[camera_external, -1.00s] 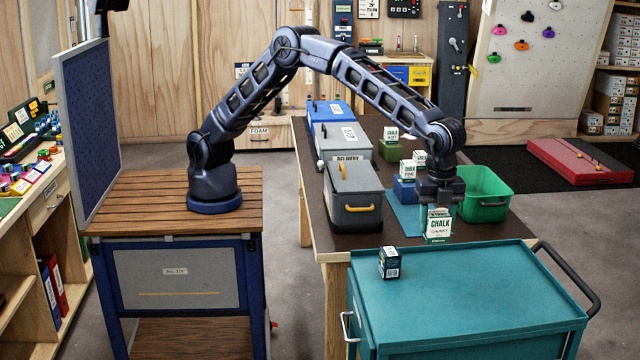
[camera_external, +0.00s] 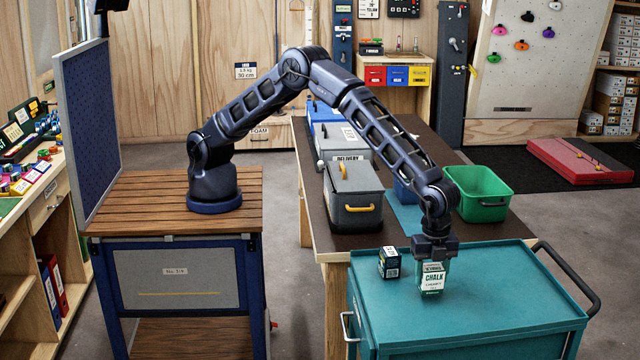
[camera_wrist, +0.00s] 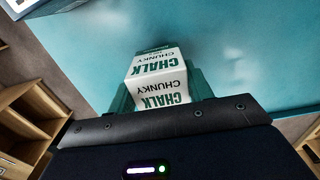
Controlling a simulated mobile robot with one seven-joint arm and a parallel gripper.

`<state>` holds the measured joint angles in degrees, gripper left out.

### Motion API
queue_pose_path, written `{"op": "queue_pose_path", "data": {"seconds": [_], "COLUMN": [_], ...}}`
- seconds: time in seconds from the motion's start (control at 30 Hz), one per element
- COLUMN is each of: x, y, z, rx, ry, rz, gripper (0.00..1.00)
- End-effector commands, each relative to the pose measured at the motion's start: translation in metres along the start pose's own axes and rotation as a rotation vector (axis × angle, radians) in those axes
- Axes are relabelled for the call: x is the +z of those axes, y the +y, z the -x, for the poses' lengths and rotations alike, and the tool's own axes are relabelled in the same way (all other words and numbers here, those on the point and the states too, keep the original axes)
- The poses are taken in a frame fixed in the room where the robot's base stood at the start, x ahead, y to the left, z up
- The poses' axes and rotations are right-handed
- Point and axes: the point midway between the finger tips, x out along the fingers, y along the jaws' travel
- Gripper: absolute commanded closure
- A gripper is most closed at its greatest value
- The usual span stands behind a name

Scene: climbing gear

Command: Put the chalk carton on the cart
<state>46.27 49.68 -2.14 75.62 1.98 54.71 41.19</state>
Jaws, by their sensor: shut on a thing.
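The chalk carton (camera_external: 432,279) is white and green with the word CHALK on its face. My gripper (camera_external: 434,262) is shut on its top part, and the carton hangs upright below it. The carton is over the teal cart (camera_external: 480,315); its base looks at or just above the cart top, and I cannot tell if it touches. In the wrist view the carton (camera_wrist: 157,75) sits between my fingers (camera_wrist: 160,92), with the teal cart top (camera_wrist: 250,60) behind it.
The cart's right and front areas are clear. Behind it, the table holds a grey delivery box (camera_external: 353,198) and a green bin (camera_external: 484,193). A black handle (camera_external: 570,280) edges the cart's right side.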

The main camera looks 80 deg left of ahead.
Motion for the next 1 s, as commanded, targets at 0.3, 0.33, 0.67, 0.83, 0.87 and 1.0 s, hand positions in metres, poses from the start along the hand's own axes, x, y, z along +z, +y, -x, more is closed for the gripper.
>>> {"op": "queue_pose_path", "data": {"seconds": [0.3,0.33,0.67,0.83,0.87,1.0], "x": [-0.0003,-0.0003,-0.0001,-0.0001,-0.0001,-0.0004], "y": [0.0003,0.0003,0.0003,0.0003,0.0003,0.0003], "z": [-0.0141,-0.0141,-0.0169,-0.0168,-0.0167,-0.0114], "rx": [0.000,0.000,0.000,0.000,0.000,-0.001], "ry": [0.000,0.000,0.000,0.000,0.000,0.001], "rz": [-0.001,-0.001,0.000,-0.001,-0.001,-0.001], "gripper": [0.74,0.74,0.28,0.28,0.28,0.28]}}
